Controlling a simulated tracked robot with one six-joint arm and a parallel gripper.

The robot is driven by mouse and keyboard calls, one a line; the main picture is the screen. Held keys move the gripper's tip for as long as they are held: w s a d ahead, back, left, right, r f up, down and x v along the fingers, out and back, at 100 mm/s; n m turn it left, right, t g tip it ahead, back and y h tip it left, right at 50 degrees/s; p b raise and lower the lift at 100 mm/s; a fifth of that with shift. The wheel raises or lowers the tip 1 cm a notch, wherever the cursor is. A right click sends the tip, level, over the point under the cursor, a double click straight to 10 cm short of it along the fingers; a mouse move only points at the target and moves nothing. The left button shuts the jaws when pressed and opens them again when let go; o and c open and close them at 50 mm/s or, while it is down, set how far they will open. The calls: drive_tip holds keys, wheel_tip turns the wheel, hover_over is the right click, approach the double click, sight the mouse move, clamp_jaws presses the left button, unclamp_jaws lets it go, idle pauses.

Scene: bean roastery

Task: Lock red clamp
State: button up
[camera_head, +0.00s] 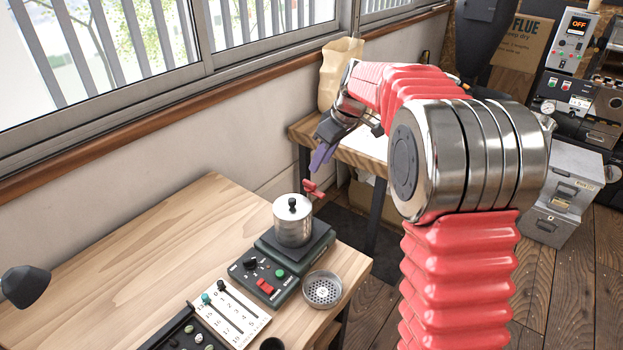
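The red clamp (314,189) shows at the upper right edge of a silver metal canister (292,226). Its red parts stick out to the right of the rim, and the picture is too small to tell whether it is locked. The canister has a lid with a black knob and stands upright on a dark square plate. My gripper (322,157), with purple fingers, is above and slightly right of the clamp, pointing down. It looks apart from the clamp. The fingers overlap in this view, so their opening is unclear, and I see nothing held in them.
The canister's plate sits on a dark control box (265,273) with knobs and a red switch. A perforated metal dish (322,290) is at its right. A white slider panel (230,312) and dark tray are in front. The wooden table (130,255) is clear at left, beside the window wall.

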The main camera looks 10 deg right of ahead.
sight(310, 182)
drive_tip(key=x, duration=0.9)
drive_tip(key=shift+c, duration=0.3)
clamp_jaws()
